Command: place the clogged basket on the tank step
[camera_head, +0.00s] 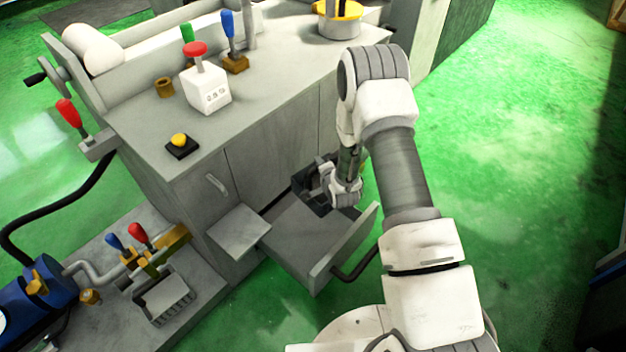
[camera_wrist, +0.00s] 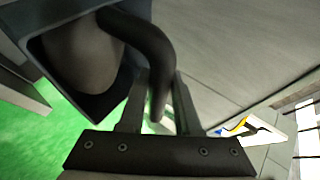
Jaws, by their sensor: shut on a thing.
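My gripper (camera_head: 322,178) is at the side of the grey cabinet, above the pulled-out drawer. In the wrist view its two fingers (camera_wrist: 157,95) are shut on the curved dark handle of a dark basket (camera_wrist: 108,108). A rounded grey mass fills the inside of the basket, which looks tilted in that view. In the head view the dark basket (camera_head: 303,181) shows beside the fingers, partly hidden by my gripper; I cannot tell whether it touches the drawer. A flat grey ledge (camera_head: 239,231), seemingly the tank step, is empty, left of the drawer.
The open drawer (camera_head: 300,240) has a raised front panel (camera_head: 346,250). At lower left are a tank top (camera_head: 205,283) with red and blue levers, a dark-framed slotted opening (camera_head: 164,300) and a blue motor (camera_head: 38,298). Green floor (camera_head: 500,150) is clear at right.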

